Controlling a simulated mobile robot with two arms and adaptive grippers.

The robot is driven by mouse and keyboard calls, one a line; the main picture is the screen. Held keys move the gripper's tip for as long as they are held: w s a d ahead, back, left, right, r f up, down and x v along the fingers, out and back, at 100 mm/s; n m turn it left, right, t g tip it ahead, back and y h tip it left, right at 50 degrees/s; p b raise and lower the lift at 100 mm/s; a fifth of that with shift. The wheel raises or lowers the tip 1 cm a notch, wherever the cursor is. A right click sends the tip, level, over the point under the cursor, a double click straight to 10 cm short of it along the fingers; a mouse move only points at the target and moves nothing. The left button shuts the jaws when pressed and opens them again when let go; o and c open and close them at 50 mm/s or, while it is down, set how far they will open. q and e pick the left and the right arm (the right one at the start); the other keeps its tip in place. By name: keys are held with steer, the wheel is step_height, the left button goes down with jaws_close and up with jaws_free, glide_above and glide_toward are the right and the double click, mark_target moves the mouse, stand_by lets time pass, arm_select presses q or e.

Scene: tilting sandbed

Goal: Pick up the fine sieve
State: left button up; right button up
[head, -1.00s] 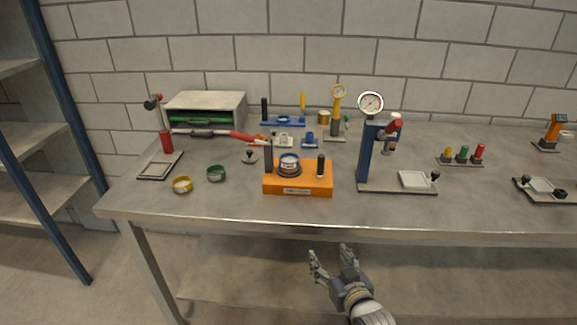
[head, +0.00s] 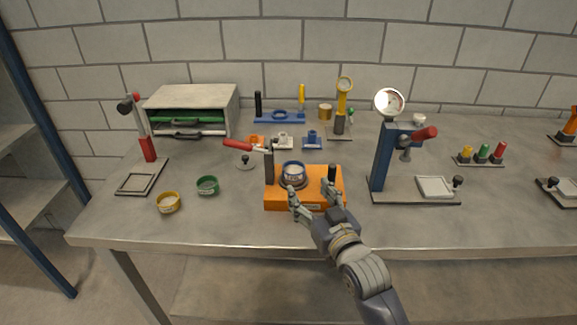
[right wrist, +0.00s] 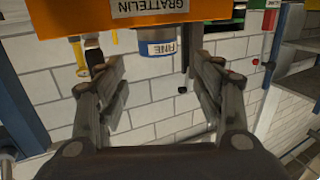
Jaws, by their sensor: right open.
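In the right wrist view the sieve (right wrist: 157,48) appears upside down, with a "FINE" label and a blue rim. My right gripper (head: 312,197) is open and empty at the front of the orange base. In the right wrist view its fingers stand apart on either side of the sieve, without visible contact. My left gripper is not in view.
Yellow (head: 168,203) and green (head: 207,185) rings lie to the left. A blue gauge press (head: 382,160) stands close on the right. A red-handled lever (head: 238,145) reaches toward the base's left post. The bench front between rings and base is clear.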

mark_target(298, 174)
steer(key=x, duration=0.2)
steer(key=shift+w+a+r, duration=0.15)
steer(key=shift+w+r, duration=0.15)
steer(key=shift+w, duration=0.1)
steer(key=shift+w+a+f, duration=0.1)
steer(key=shift+w, duration=0.15)
steer(key=shift+w+a, duration=0.1)
steer(key=shift+w, duration=0.15)
steer(key=p+x, duration=0.1)
steer(key=x, duration=0.3)
steer(key=shift+w+f, duration=0.1)
steer(key=shift+w, duration=0.15)
steer(key=shift+w+a+f, duration=0.1)
steer(key=shift+w, duration=0.3)
steer(key=shift+s, duration=0.1)
steer(key=shift+c, duration=0.8)
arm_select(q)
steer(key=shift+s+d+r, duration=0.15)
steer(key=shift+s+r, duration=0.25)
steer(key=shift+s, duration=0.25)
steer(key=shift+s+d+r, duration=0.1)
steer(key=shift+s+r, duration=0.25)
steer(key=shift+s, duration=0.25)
arm_select(e)
steer(key=c, duration=0.7)
